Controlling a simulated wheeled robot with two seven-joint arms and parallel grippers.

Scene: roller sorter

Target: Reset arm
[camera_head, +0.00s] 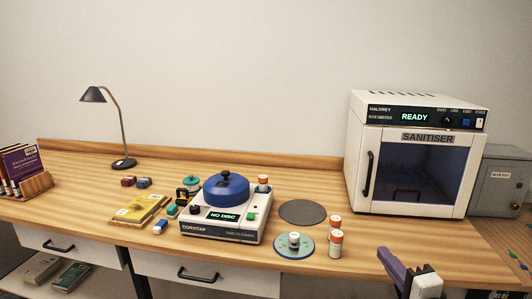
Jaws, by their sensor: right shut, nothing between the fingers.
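My right gripper (408,274) shows at the lower right, in front of the table's front edge. It is shut and holds nothing. It is apart from the objects on the table. My left gripper is not in view. The disc cleaner (222,232), a white machine with a blue round lid (226,189), stands mid-table and its display reads "NO DISC". The white sanitiser (358,135) stands at the right with its door closed and its display reading "READY".
A teal disc (284,252) with a small bottle on it and a grey round mat (302,211) lie right of the cleaner. Two orange-capped bottles (336,246) stand near the front edge. A lamp (123,163), books (25,165) and a yellow booklet (138,209) are at left.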

